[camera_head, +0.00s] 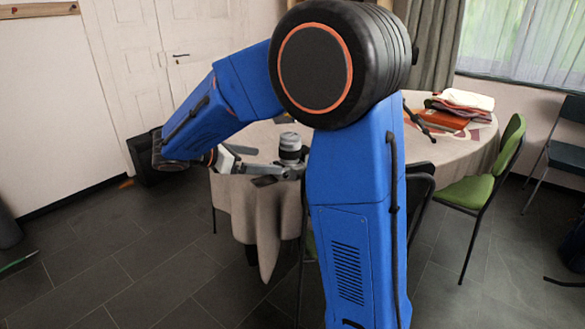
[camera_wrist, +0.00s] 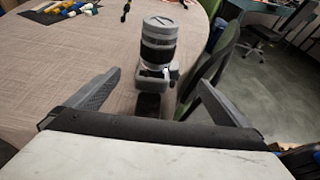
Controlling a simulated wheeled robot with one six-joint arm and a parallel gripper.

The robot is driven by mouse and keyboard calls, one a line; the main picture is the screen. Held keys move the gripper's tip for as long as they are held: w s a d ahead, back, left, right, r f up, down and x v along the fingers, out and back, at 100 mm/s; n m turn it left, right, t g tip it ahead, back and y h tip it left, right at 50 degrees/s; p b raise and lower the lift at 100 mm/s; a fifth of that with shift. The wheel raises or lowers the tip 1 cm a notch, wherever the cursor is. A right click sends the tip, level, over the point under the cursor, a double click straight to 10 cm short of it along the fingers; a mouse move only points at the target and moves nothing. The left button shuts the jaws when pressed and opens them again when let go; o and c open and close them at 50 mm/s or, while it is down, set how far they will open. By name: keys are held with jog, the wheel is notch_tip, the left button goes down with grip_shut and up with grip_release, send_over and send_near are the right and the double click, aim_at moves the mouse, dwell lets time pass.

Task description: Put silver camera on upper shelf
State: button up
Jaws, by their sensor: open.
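The silver camera (camera_head: 290,146) stands on the table with its lens pointing up. It also shows in the wrist view (camera_wrist: 158,50), with a silver and black lens barrel above a small body. My gripper (camera_wrist: 160,95) is open, with one finger to each side of the camera's lower part and the camera a little ahead. In the head view my gripper (camera_head: 272,165) reaches in from the left, close to the camera. My arm hides part of the table there. I cannot tell whether the fingers touch the camera. No upper shelf can be made out.
The round table (camera_head: 455,150) has a light cloth. Folded cloths and a red item (camera_head: 440,119) lie on its far right. A green chair (camera_head: 485,180) stands at the right. Several small coloured items (camera_wrist: 68,8) lie at the table's far left in the wrist view.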

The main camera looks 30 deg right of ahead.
aim_at(283, 161)
jog(key=x, duration=1)
jog(key=shift+d+f, duration=0.1)
jog(key=shift+d, duration=0.25)
jog(key=c, duration=1.9)
jog(key=shift+o, duration=0.2)
notch_tip(283, 161, up, 10)
jog(key=shift+f, duration=0.1)
jog(key=shift+r, duration=0.2)
